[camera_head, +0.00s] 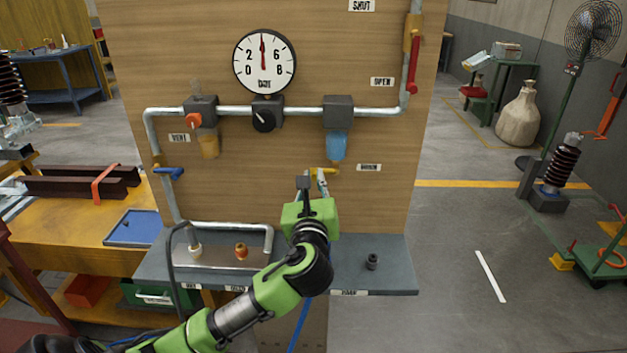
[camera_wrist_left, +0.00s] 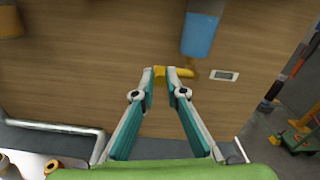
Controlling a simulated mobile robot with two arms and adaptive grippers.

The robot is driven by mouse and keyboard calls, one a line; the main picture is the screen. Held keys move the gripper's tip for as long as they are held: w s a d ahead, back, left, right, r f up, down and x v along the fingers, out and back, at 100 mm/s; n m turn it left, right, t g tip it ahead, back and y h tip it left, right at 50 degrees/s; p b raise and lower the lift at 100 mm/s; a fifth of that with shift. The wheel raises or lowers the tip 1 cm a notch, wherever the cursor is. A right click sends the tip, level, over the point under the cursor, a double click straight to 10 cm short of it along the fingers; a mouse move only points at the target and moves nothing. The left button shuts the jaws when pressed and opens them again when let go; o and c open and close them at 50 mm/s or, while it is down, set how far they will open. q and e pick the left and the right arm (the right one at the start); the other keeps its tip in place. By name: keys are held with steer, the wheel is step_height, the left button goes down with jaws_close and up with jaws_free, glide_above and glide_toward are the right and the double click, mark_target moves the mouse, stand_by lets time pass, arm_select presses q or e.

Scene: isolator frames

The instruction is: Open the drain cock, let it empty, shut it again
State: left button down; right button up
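The drain cock (camera_head: 330,170) is a small yellow fitting under the blue bowl (camera_head: 336,146) on the wooden panel. Its yellow lever (camera_wrist_left: 160,74) lies sideways, to the left of its stub, in the left wrist view. My left gripper (camera_head: 313,180) reaches up to it from below. In the wrist view the left gripper (camera_wrist_left: 160,72) has one fingertip on each side of the lever, with little or no gap. The fingers look closed on it. The tips hide part of the lever. No drops or stream can be made out. My right gripper is out of view.
A dial gauge (camera_head: 265,62) has its needle straight up. A red lever (camera_head: 413,64) hangs on the right-hand pipe, near the OPEN label (camera_head: 382,82). A blue lever (camera_head: 168,173) is at left. A grey shelf (camera_head: 395,270) juts out below, with a dark fitting (camera_head: 372,262) on it.

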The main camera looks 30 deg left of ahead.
arm_select(q)
steer(key=shift+f, duration=0.15)
steer(key=w+d+f+n+b, duration=0.2)
steer(key=d+f+n+b, duration=0.2)
steer(key=n, duration=1.4)
steer(key=shift+w+f+b, duration=0.3)
steer(key=shift+f+b, duration=0.1)
steer(key=shift+f, duration=0.05)
steer(key=shift+d, duration=0.15)
stand_by(0.4)
steer(key=c, duration=2)
jaws_free()
steer(key=shift+c, duration=0.2)
